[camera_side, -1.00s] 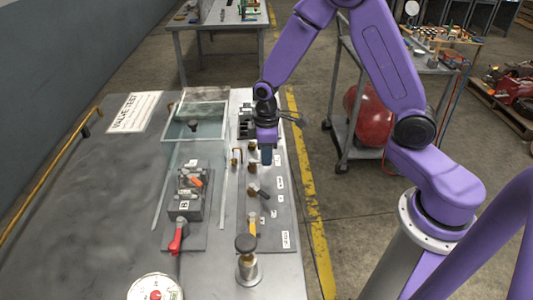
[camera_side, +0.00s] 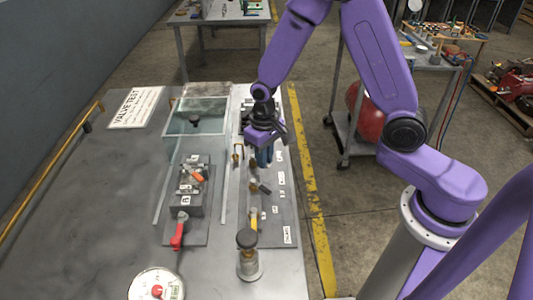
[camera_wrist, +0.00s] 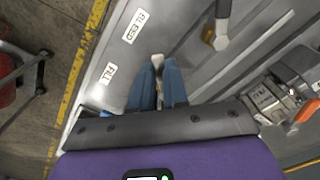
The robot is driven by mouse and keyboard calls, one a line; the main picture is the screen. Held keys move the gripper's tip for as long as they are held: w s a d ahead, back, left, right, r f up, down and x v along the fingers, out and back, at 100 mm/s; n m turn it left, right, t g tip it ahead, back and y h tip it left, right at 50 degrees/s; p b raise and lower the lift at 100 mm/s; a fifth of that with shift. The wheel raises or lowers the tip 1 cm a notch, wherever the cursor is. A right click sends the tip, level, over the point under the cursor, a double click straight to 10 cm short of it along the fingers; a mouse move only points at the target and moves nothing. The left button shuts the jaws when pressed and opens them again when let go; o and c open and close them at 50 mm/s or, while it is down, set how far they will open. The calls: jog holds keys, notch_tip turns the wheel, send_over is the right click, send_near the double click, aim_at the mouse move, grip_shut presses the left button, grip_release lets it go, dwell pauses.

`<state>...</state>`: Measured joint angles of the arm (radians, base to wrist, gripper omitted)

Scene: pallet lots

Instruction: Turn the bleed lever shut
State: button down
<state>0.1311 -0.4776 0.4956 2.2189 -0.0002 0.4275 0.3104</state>
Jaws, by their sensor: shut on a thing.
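My gripper (camera_side: 265,156) is at the far part of the grey valve panel (camera_side: 284,215), low over its surface. In the wrist view, its two blue fingers (camera_wrist: 159,84) are close together around a small pale piece (camera_wrist: 157,61), which I take to be the bleed lever's handle. The fingers hide most of that lever, so its exact angle cannot be told. A label reading BLEED (camera_wrist: 135,27) lies just beyond the fingertips, and a label that seems to read FILL (camera_wrist: 108,73) lies to their left.
A dark-handled lever (camera_side: 262,188) and a yellow-handled lever (camera_side: 253,222) are nearer on the panel. A clear tank (camera_side: 194,122) and a block with a red lever (camera_side: 178,232) are to the left.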

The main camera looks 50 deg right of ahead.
jog(key=m, duration=0.1)
jog(key=a+m, duration=0.1)
jog(key=m, duration=0.2)
jog(key=shift+w+a+m, duration=0.15)
jog(key=shift+a+m, duration=0.15)
jog(key=shift+a, duration=0.05)
jog(key=shift+w+a+m, duration=0.15)
jog(key=shift+a+m, duration=0.05)
jog(key=shift+m, duration=0.6)
jog(key=shift+w+a+m, duration=0.2)
jog(key=shift+a+m, duration=0.05)
jog(key=shift+m, duration=0.55)
jog(key=shift+w+a+m, duration=0.15)
jog(key=shift+a+m, duration=0.05)
jog(key=shift+m, duration=0.6)
jog(key=c, duration=1.1)
grip_release()
jog(key=shift+r, duration=0.1)
notch_tip(320, 180, up, 17)
jog(key=shift+r, duration=0.15)
jog(key=shift+s, duration=0.1)
